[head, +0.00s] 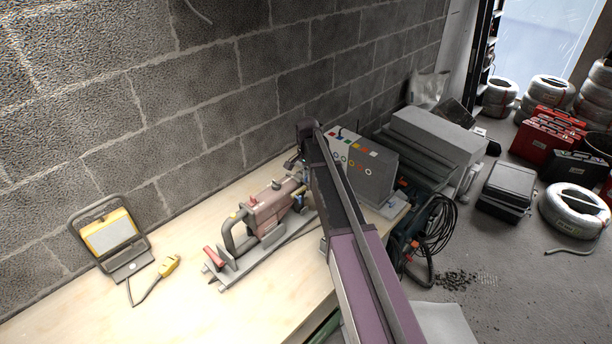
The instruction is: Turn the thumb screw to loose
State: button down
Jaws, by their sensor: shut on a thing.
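A reddish-brown machine (272,204) with a grey loop handle and small red and yellow knobs lies on the workbench (175,305). My arm reaches in from the lower right, and my gripper (299,182) is at the machine's right end. The fingers are small and partly covered by my arm. They are shut on a small part there, which appears to be the thumb screw. The screw itself is hidden, so its turn cannot be read.
A yellow work lamp (109,234) and a yellow plug (170,265) with a cable are at the left. A grey box (360,170) with coloured markings stands behind my arm. Red cases (546,139) and conduit reels (575,208) are on the floor at right. The bench front is clear.

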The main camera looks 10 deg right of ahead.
jog(key=n, duration=1.3)
jog(key=shift+n, duration=2.1)
jog(key=c, duration=0.8)
grip_release()
jog(key=shift+o, duration=0.2)
jog(key=shift+r, duration=0.15)
